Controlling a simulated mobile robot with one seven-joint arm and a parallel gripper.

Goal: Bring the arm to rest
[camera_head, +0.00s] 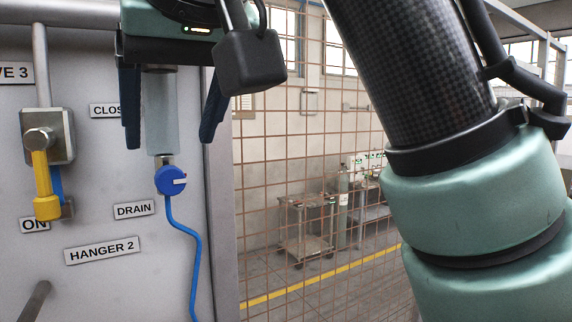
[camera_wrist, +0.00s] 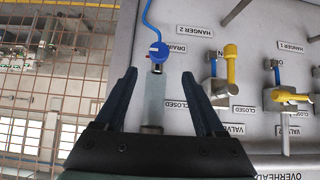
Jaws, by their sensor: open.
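My gripper (camera_head: 172,128) is at the upper left of the head view, in front of the grey panel (camera_head: 100,192). Its two dark fingers are spread apart, one on each side of a pale vertical cylinder (camera_head: 159,110), with visible gaps. The wrist view also shows my gripper (camera_wrist: 163,85) open around the cylinder (camera_wrist: 152,100). A blue drain valve (camera_head: 170,180) with a blue hose sits at the cylinder's lower end. My arm crosses the right half of the head view. The cylinder's upper end is hidden behind my gripper.
A yellow-handled valve (camera_head: 44,185) is left of my gripper, with several more handles in the wrist view. A wire mesh fence (camera_head: 262,140) stands right of the panel. A cart (camera_head: 305,225) and a gas bottle (camera_head: 343,190) are behind it.

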